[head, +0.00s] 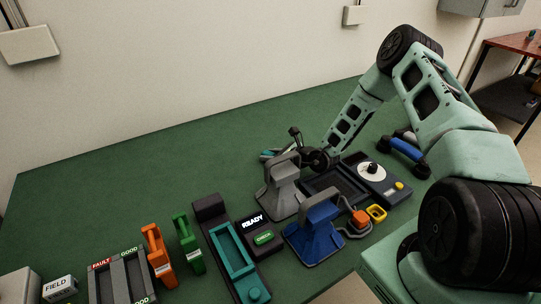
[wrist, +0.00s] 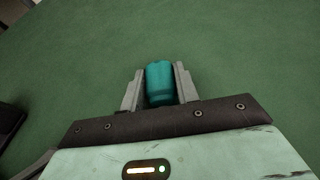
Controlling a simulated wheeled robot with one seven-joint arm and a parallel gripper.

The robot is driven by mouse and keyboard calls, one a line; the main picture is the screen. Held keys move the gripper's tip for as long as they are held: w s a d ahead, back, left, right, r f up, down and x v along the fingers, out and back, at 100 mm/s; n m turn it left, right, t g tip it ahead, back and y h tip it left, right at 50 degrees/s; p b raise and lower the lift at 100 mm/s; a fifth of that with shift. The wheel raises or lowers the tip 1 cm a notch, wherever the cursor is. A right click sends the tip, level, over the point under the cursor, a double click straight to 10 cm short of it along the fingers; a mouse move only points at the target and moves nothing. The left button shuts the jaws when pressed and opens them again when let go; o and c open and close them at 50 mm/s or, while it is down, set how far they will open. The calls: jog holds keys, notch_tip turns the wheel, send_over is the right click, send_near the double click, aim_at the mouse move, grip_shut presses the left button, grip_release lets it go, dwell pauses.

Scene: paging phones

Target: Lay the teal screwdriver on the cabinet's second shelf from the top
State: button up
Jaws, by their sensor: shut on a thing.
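My gripper (wrist: 160,70) is shut on a teal thing (wrist: 159,84), which looks like the handle of the teal screwdriver. In the wrist view its rounded end shows between the two grey fingers, with green tabletop beyond it. In the head view my gripper is low over the bench behind the grey stand (head: 281,190), which partly hides it. A bit of teal (head: 266,154) shows at its left. The screwdriver's shaft is not visible. A grey wall-mounted box (head: 480,6) is cut off at the top right; I cannot tell whether it is the cabinet. No cabinet shelves are clearly in view.
The green bench (head: 110,190) is clear at the back left. Along its front stand orange (head: 158,257) and green (head: 187,243) handsets, a teal tray (head: 232,250), a blue stand (head: 315,232) and a dial unit (head: 372,172). A blue-handled thing (head: 405,150) lies right.

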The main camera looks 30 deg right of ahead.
jog(key=shift+f, duration=0.1)
jog(key=o, duration=1.1)
jog(key=shift+c, duration=0.2)
